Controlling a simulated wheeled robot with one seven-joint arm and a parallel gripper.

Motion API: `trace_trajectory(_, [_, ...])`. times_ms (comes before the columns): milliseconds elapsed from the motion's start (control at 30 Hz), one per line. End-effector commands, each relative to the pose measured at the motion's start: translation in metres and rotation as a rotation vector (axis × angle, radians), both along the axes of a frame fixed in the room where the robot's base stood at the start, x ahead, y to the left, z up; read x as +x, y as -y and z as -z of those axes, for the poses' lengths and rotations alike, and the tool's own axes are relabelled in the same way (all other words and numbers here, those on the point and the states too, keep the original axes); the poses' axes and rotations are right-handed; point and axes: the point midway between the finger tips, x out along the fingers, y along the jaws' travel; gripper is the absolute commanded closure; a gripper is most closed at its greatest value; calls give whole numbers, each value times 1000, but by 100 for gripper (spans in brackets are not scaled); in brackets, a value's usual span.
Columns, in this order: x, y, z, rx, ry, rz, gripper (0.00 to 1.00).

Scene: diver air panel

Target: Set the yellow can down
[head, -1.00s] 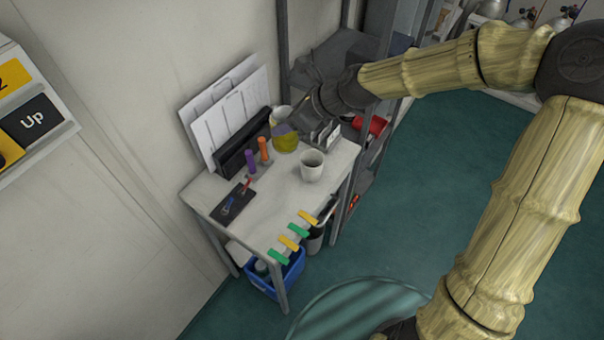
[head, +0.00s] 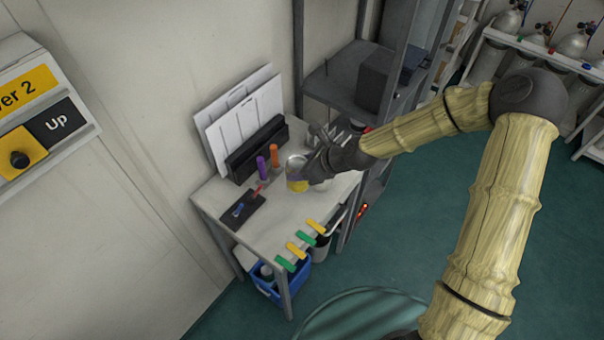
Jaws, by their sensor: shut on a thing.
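The yellow can (head: 298,185) is at the tabletop, right of the orange and purple markers, with a greyish upper part showing. My gripper (head: 308,171) is shut on it from the right and hides part of it. The can looks upright and its base looks at or very near the white table (head: 262,222); I cannot tell whether it touches. The white cup seen earlier is hidden behind my gripper and wrist.
A purple marker (head: 261,168) and an orange marker (head: 275,156) stand close left of the can. A dark tray (head: 240,209) with small items lies further left. Green and yellow clips line the front edge. A black file holder (head: 258,150) stands at the back. Front tabletop is clear.

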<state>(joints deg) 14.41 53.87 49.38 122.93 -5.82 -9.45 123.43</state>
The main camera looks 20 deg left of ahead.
Motion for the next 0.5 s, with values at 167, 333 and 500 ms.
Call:
trace_trajectory(167, [0, 0, 0, 1, 2, 0, 75])
trace_trajectory(333, [-1, -1, 17, 1, -3, -1, 75])
trace_trajectory(500, [-1, -1, 36, 0, -1, -2, 75])
